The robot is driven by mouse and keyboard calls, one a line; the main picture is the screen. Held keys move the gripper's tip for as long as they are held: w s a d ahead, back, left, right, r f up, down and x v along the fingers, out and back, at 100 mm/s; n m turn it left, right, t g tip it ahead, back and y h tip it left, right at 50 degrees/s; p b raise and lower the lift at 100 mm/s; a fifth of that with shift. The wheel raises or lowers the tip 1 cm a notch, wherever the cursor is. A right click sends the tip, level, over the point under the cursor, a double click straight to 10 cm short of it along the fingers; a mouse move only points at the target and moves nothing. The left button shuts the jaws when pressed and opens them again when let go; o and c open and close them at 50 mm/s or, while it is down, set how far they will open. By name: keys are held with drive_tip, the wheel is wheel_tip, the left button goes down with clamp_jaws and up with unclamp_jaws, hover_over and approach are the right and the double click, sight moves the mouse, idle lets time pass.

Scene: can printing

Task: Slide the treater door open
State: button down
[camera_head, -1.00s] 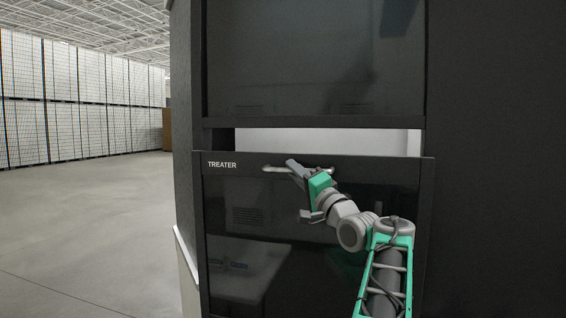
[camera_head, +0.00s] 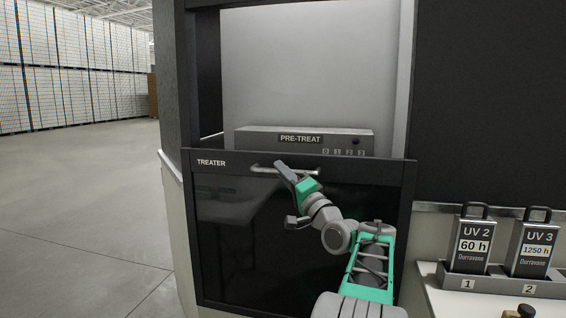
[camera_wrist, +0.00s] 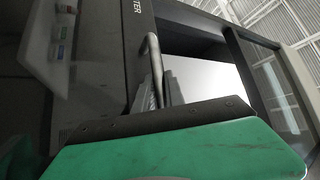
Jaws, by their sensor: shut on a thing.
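The treater door (camera_head: 345,215) is a dark glossy panel in a black frame, labelled TREATER at its top left. Above its top edge a wide opening shows a light interior. A metal bar handle (camera_head: 262,167) runs along the top of the door. My gripper (camera_head: 284,171) is shut on the handle. In the wrist view the handle (camera_wrist: 153,58) runs down to the jaws of my gripper (camera_wrist: 162,90); the fingertips are partly hidden behind the wrist body.
Inside the opening is a grey PRE-TREAT unit (camera_head: 250,140) with a knob and numbered marks. At the right, UV 2 (camera_head: 473,238) and UV 3 (camera_head: 533,243) canisters stand in a numbered holder (camera_head: 455,282) on a white ledge. Open floor (camera_head: 80,220) lies left.

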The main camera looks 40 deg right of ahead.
wheel_tip(320, 180, down, 11)
drive_tip(key=b, duration=0.5)
drive_tip(key=shift+b, duration=0.35)
drive_tip(key=c, duration=1.4)
unclamp_jaws()
drive_tip(key=shift+s, duration=0.1)
drive_tip(key=d+v, duration=0.1)
drive_tip(key=v, duration=0.6)
drive_tip(key=shift+s+a, duration=0.3)
drive_tip(key=shift+a, duration=0.2)
drive_tip(key=shift+f, duration=0.1)
